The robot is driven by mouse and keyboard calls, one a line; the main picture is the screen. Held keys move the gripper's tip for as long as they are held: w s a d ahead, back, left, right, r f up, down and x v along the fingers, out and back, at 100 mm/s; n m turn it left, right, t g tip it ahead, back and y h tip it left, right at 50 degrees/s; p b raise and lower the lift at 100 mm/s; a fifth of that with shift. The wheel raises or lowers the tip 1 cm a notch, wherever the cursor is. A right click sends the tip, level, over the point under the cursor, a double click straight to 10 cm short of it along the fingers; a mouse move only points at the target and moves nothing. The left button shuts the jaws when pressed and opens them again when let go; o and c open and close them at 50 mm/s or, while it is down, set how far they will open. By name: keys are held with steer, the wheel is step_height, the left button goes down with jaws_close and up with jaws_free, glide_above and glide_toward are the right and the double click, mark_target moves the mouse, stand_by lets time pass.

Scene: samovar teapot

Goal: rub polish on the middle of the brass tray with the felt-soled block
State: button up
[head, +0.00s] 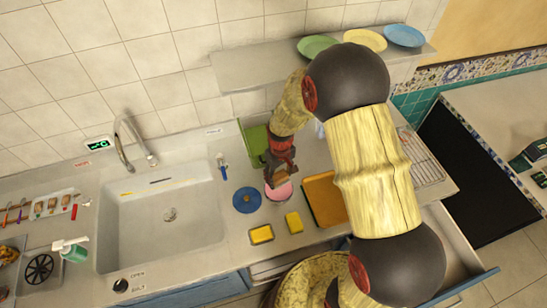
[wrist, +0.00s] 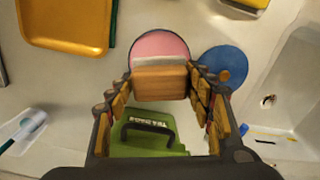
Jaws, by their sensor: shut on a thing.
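My gripper (head: 281,168) is shut on a wooden block (wrist: 160,83), which has a pale felt-like strip (wrist: 160,63) along its far edge. The block is over or at the near edge of a round dark-rimmed tin with a pink surface (wrist: 158,46); I cannot tell whether they touch. The pink tin also shows in the head view (head: 279,192), just below the gripper. The brass tray (head: 324,200), orange-gold and rectangular, lies to the right of the tin on the counter. In the wrist view its corner (wrist: 65,22) is at the upper left. Its middle looks bare.
A blue disc with a small knob (head: 246,200) lies left of the tin. Two yellow blocks (head: 261,234) (head: 293,222) lie in front. A green box with a black handle (wrist: 148,140) is behind. The sink (head: 165,215) is left; a shelf with plates (head: 317,46) is above.

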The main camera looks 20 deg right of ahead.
mark_target(279, 184)
steer(key=shift+w, duration=0.25)
steer(key=shift+s+f+b, duration=0.1)
steer(key=shift+f+b, duration=0.4)
steer(key=shift+f, duration=0.2)
steer(key=shift+f+b, duration=1.4)
steer(key=shift+f, duration=0.8)
steer(key=shift+f+b, duration=0.35)
steer(key=shift+f, duration=0.25)
steer(key=shift+r, duration=0.15)
steer(key=shift+r+p, duration=2.3)
steer(key=shift+r, duration=1.1)
steer(key=shift+s+f, duration=0.1)
